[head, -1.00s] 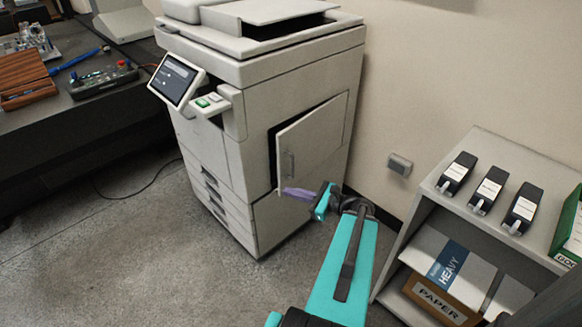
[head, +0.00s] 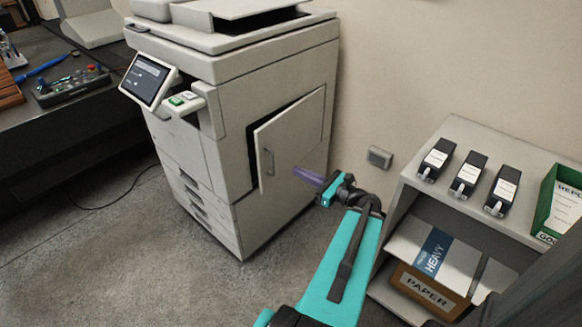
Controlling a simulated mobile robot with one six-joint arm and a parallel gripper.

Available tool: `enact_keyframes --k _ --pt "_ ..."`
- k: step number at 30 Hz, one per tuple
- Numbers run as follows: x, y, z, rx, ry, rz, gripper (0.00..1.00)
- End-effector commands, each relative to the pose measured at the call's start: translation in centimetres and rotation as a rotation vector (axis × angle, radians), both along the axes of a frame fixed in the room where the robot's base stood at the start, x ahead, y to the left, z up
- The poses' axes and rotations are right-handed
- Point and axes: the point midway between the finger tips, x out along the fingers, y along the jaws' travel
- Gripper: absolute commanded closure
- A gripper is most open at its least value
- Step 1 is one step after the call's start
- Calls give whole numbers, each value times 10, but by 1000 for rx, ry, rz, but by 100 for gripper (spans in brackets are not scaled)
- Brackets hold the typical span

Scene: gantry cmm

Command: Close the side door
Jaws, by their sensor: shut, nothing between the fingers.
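The side door (head: 290,147) is a light grey panel on the right side of the copier (head: 205,130). It stands partly open, with a dark gap along its left and upper edges. Its hinge side seems to be on the right. A handle (head: 269,162) is near its left edge. My gripper (head: 308,176), with purple fingers, is shut and empty. I cannot tell whether the fingertips touch the panel.
A shelf unit (head: 408,197) with black toner bottles (head: 468,174), a paper box (head: 428,290) and a green box (head: 558,208) stands at the right, close to my arm. A wall socket (head: 380,157) is behind. Grey floor (head: 120,250) is clear in front of the copier.

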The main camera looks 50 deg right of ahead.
Motion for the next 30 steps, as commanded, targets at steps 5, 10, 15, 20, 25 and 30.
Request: enact_keyframes --k 5,10,15,20,25,30 --pt "14 0 0 0 0 1 100" --pt "33 1 0 -1 1 3 100" --pt "54 2 0 -1 0 3 100" --pt "74 3 0 -1 0 3 100" --pt "95 3 -1 -1 1 3 100" --pt "116 4 -1 0 0 2 100"
